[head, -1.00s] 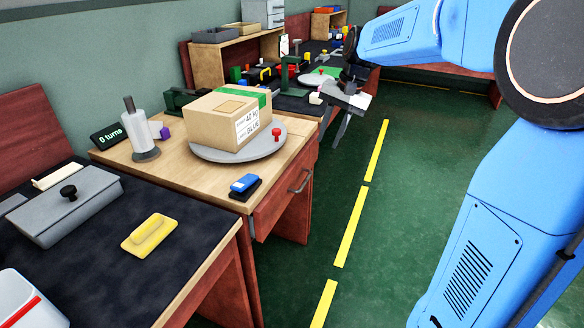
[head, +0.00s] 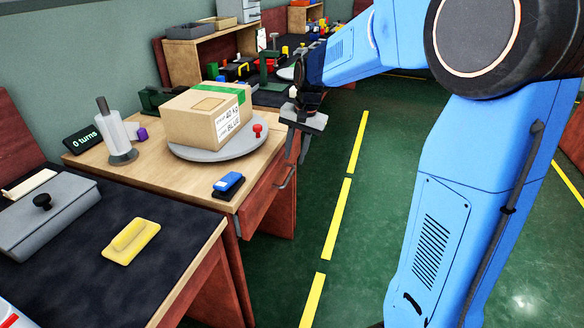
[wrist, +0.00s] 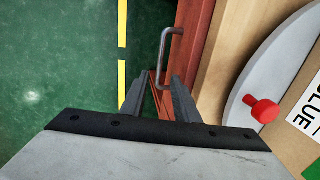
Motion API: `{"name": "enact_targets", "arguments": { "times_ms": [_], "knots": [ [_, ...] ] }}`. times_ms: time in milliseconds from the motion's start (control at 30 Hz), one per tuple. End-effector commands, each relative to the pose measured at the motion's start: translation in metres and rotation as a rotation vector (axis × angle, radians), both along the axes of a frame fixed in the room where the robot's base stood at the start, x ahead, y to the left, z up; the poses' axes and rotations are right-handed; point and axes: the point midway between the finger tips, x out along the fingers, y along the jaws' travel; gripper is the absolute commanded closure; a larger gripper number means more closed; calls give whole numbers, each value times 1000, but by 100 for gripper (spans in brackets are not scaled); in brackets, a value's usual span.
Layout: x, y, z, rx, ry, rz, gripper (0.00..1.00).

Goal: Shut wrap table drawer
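The wrap table (head: 190,185) has a light wood top and a red drawer (head: 262,200) under its front edge. The drawer front appears to stand a little out from the table edge; how far is hard to tell. Its grey bar handle (head: 285,178) also shows in the wrist view (wrist: 166,45), just beyond my fingertips. My gripper (head: 297,157) is open and empty, pointing down beside the table's front edge near the handle. In the wrist view the fingers (wrist: 160,80) are apart, with part of the red drawer showing between them. I cannot tell whether they touch it.
A taped box (head: 205,120) sits on a grey turntable (head: 190,152) with a red knob (head: 257,130). A blue-topped tool (head: 228,184) lies near the table's front corner. A dark-topped bench (head: 70,250) adjoins at left. The green floor (head: 390,160) at right is clear.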

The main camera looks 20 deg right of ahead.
Motion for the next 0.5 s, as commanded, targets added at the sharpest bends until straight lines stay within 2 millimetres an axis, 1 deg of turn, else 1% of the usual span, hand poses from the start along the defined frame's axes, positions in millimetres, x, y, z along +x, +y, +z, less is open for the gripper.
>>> {"name": "enact_targets", "arguments": {
  "times_ms": [33, 200, 333, 500],
  "knots": [
    [0, 2, -10, 0, 4, 1, 72],
    [3, 6, -36, 0, 3, 2, 72],
    [5, 8, -49, -1, 3, 1, 72],
    [6, 9, -58, -1, 0, 1, 72]
  ]
}}
